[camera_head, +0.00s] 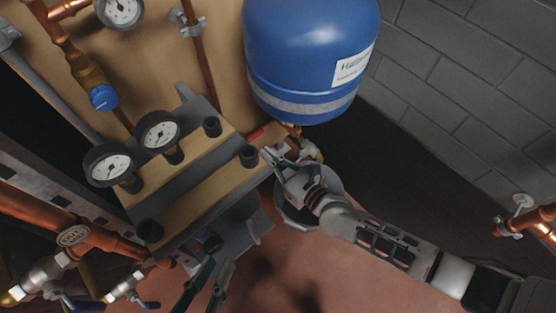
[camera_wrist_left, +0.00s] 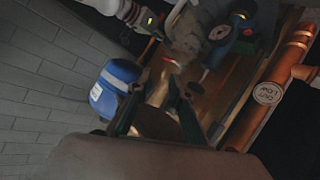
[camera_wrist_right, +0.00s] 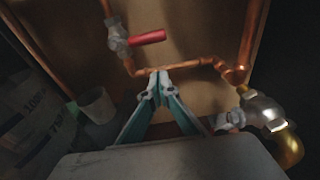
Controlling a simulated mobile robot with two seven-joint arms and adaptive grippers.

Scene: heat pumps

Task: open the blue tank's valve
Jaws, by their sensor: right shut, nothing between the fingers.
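The blue tank (camera_head: 310,60) hangs on the wall panel at the upper middle of the head view. It also shows small in the left wrist view (camera_wrist_left: 112,88). A red lever handle (camera_wrist_right: 148,38) sits on a silver valve body (camera_wrist_right: 117,38) on copper pipe in the right wrist view; a bit of red (camera_head: 256,134) shows below the tank in the head view. My right gripper (camera_head: 270,160) is shut and empty below the tank; its fingertips (camera_wrist_right: 158,76) appear below the red handle, apart from it. My left gripper (camera_head: 207,278) is open and empty at the bottom; its fingers (camera_wrist_left: 160,82) stand apart.
A tan-and-grey manifold block with two gauges (camera_head: 157,131) stands left of my right gripper. Another silver valve (camera_wrist_right: 262,110) with a brass elbow is right of the fingers. Copper pipes (camera_head: 30,210) and valves crowd the lower left. A grey block wall (camera_head: 460,80) is at right.

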